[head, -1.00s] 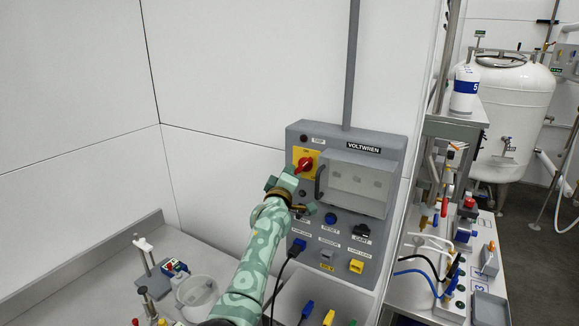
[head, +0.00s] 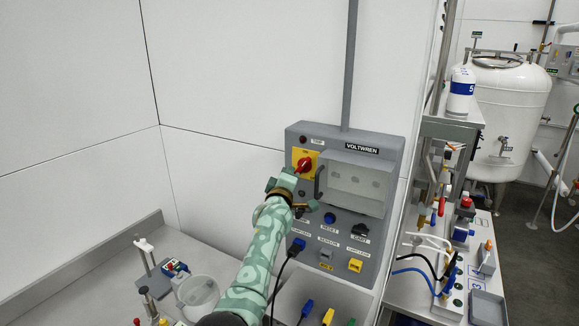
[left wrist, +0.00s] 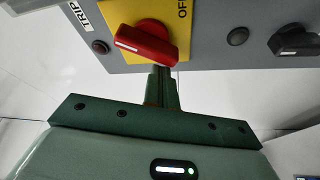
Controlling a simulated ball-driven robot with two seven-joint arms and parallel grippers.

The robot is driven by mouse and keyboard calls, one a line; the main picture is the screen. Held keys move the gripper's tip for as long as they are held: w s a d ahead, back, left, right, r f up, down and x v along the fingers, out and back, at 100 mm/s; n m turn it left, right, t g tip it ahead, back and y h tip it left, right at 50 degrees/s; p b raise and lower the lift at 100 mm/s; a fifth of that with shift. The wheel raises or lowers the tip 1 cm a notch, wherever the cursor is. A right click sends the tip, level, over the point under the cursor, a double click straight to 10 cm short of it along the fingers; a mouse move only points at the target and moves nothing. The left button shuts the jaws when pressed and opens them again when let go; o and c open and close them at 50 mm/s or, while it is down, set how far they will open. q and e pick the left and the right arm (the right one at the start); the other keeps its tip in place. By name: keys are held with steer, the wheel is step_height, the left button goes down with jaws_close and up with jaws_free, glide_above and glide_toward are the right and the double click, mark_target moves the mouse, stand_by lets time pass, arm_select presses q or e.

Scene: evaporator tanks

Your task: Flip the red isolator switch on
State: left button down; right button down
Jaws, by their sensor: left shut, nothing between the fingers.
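The red isolator switch (head: 305,163) is a rotary handle on a yellow plate (head: 314,173), at the upper left of the grey VOLTWREN panel (head: 296,141). In the left wrist view the red handle (left wrist: 145,42) lies slanted, with a white mark at its left end. The word OFF shows on the yellow plate (left wrist: 174,12), to the right of the handle. My left gripper (head: 290,176) is just below the switch, and its shut fingers (left wrist: 163,75) show close under the handle. I cannot tell whether they touch it. My right gripper is out of view.
A clear window cover (head: 353,184) with a dark handle sits right of the switch. A blue button (head: 330,218) and a black knob (head: 360,229) are below. A grey bench (head: 100,280) with small apparatus is at the lower left. White wall surrounds the panel's left.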

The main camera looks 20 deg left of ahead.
arm_select(q)
steer(key=shift+d+f+n+g+p, duration=0.15)
steer(key=shift+n+p, duration=0.1)
steer(key=shift+n, duration=0.15)
steer(key=shift+f+n+g+p, duration=0.1)
steer(key=shift+n+g+p, duration=0.1)
steer(key=shift+n, duration=0.2)
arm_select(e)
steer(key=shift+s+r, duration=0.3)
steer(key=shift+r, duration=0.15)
arm_select(q)
steer(key=shift+p, duration=0.35)
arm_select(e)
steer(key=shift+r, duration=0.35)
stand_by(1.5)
